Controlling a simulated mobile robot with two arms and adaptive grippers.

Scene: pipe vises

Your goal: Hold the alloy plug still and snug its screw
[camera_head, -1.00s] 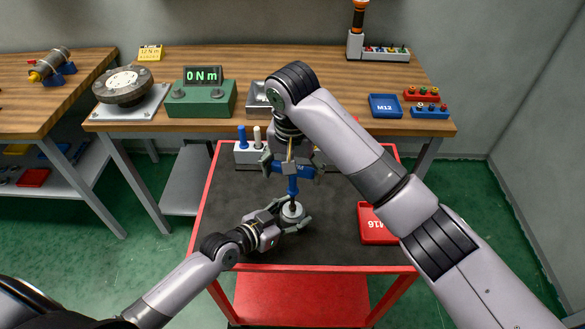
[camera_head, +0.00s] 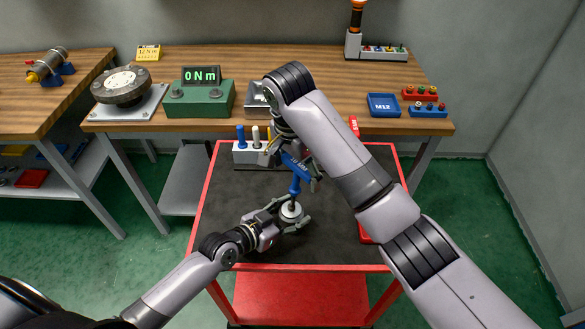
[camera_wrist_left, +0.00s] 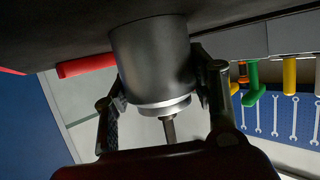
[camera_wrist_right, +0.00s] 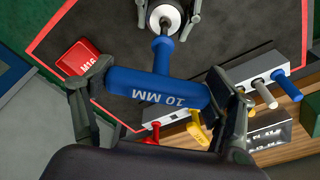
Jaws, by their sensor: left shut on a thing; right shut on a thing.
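The alloy plug (camera_head: 291,212) is a pale grey cylinder upright on the dark cart top. My left gripper (camera_head: 289,214) is shut on it from the sides; its fingers also flank the plug (camera_wrist_left: 152,62) in the left wrist view. My right gripper (camera_head: 292,167) is shut on the crossbar of a blue T-handle key (camera_head: 295,186), marked 10 MM in the right wrist view (camera_wrist_right: 155,92). The key stands above the plug, and its shank reaches the plug's top centre. The screw itself is hidden under the key's tip.
A tool rack (camera_head: 246,153) with coloured handles stands at the cart's back edge, close to my right gripper. A red M16 tray (camera_wrist_right: 84,58) lies on the cart. The workbench behind carries a green meter reading 0 N m (camera_head: 203,98).

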